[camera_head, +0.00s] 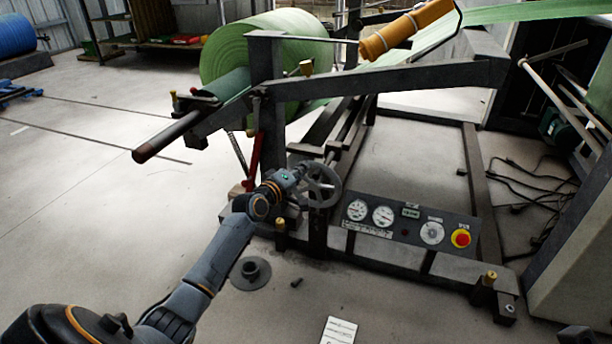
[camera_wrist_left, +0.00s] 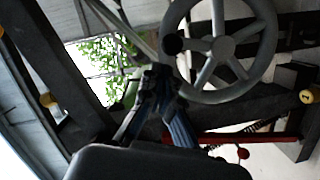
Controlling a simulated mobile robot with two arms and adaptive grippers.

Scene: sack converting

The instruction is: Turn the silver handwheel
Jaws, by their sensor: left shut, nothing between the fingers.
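The silver handwheel (camera_head: 322,187) is a spoked wheel on the front of the dark machine frame, just left of the gauge panel. In the left wrist view the handwheel (camera_wrist_left: 222,47) fills the upper right, with a round dark knob (camera_wrist_left: 173,44) at its left rim. My left gripper (camera_head: 301,173) is at the wheel's upper left side in the head view. In the wrist view the fingers of my left gripper (camera_wrist_left: 161,76) are together and empty, just below the knob; I cannot tell whether they touch it.
A panel (camera_head: 408,222) with gauges and a red stop button (camera_head: 460,239) is right of the wheel. A green roll (camera_head: 262,48) sits behind on a shaft (camera_head: 168,136) jutting left. A round dark base (camera_head: 251,273) lies on the floor. Floor at left is mostly clear.

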